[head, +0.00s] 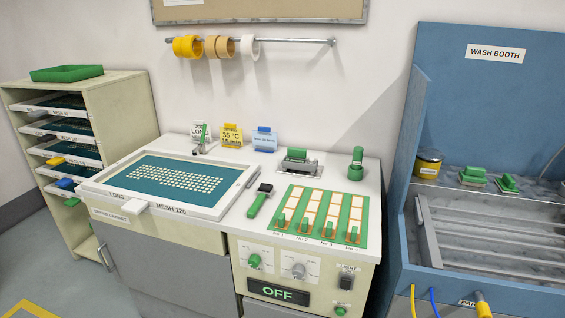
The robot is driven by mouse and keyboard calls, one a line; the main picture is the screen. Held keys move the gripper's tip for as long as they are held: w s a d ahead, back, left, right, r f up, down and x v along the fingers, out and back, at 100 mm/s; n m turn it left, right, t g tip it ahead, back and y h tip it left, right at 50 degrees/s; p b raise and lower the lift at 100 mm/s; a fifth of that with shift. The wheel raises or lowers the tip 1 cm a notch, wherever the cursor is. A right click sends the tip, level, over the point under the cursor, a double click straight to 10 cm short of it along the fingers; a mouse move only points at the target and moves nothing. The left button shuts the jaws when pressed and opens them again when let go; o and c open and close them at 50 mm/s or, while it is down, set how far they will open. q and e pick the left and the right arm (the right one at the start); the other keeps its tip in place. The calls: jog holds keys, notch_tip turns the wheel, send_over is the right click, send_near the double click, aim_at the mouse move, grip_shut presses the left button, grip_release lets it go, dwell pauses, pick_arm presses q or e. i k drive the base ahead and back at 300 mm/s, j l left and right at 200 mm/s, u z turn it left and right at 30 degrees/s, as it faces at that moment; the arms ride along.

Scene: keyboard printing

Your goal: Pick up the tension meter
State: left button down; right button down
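No item in the head view carries a readable tension meter label. A device with a grey metal base and a green top (297,160) sits at the back of the white counter; it may be the tension meter, but I cannot tell for sure. A green upright handled item (356,163) stands to its right. A black-headed tool with a green handle (260,200) lies in front, beside the framed screen. The framed screen (172,180), marked MESH 120, lies flat on the counter's left. Neither of my grippers is in view.
A green mat (283,237) with several green-handled pieces lies at the counter's front right. Small cards (231,137) stand along the back. A shelf rack (131,113) is at left; the blue wash booth (443,62) is at right. Tape rolls (187,47) hang above.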

aim_at(295, 158)
jog(key=i+j, duration=0.55)
jog(key=i+j+z, duration=0.15)
jog(key=z, duration=0.25)
jog(key=i+j+z, duration=0.2)
jog(key=z, duration=0.2)
jog(key=i+j+z, duration=0.1)
jog(key=j+z, duration=0.15)
jog(key=z, duration=0.2)
